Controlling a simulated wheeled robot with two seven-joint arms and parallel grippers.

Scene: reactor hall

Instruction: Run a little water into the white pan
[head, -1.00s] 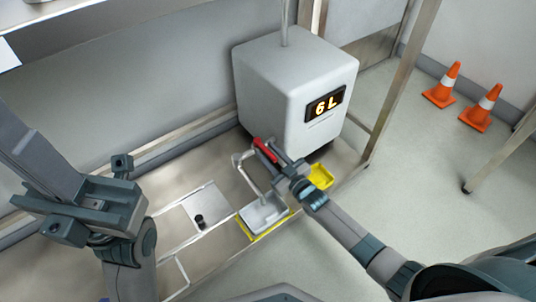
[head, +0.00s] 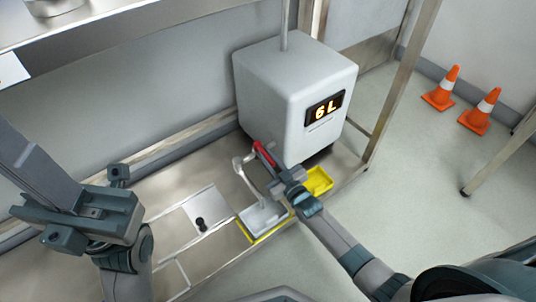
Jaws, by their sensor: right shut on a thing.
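The white pan (head: 262,219) sits in a yellow-edged spot on the metal bench, below a pale bent tap spout (head: 246,176). A pale streak shows between the spout's end and the pan; I cannot tell whether it is water. A red lever (head: 264,153) is beside the top of the spout. My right gripper (head: 274,167) is shut on the red lever, and its fingers hide part of it. My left gripper (head: 92,198) is open and empty at the left, away from the pan.
A grey tank (head: 290,95) with a lit "6 L" display (head: 326,107) stands behind the tap. A yellow tray (head: 318,180) lies right of my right gripper. A metal plate with a black knob (head: 200,222) is left of the pan. Two orange cones (head: 442,88) stand on the floor.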

